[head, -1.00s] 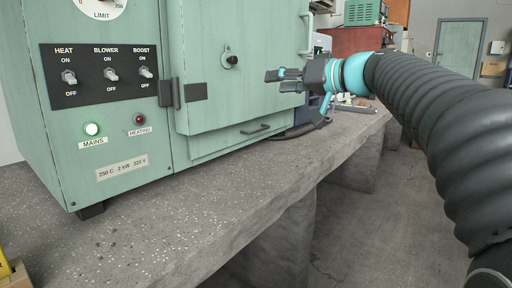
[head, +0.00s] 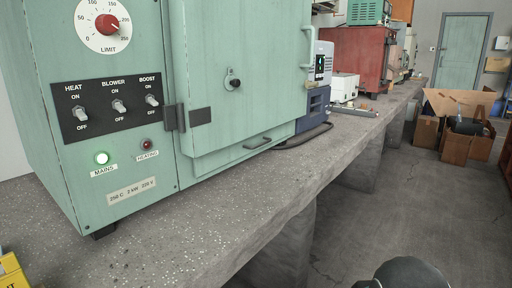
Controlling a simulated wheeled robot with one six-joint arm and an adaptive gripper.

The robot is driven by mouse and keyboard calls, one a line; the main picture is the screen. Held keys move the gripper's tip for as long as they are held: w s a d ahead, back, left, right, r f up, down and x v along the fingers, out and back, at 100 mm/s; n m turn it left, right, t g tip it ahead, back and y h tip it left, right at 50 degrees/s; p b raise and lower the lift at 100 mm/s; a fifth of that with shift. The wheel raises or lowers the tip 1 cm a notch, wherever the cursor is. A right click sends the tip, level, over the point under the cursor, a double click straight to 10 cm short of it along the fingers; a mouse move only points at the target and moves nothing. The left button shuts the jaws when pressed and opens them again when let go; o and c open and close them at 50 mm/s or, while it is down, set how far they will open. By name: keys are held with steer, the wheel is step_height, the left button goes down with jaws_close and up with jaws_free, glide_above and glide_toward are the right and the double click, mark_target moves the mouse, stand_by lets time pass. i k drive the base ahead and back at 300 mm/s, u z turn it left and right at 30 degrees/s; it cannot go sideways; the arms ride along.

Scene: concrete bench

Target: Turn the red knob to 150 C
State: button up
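The red knob (head: 107,24) sits in the middle of a round white dial on the upper left of the green oven's front (head: 230,130). The dial (head: 90,31) carries numbers from 0 to 250 and the word LIMIT below. The knob's pointer is too small to read with certainty. My gripper is out of view. Only a dark rounded piece, probably of my arm, shows at the bottom edge right of centre.
Below the dial is a black panel (head: 113,107) with HEAT, BLOWER and BOOST switches. The concrete bench (head: 200,215) is clear before the oven. Cardboard boxes (head: 455,140) stand on the floor at right.

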mark_target(106, 25)
steer(key=u, duration=0.8)
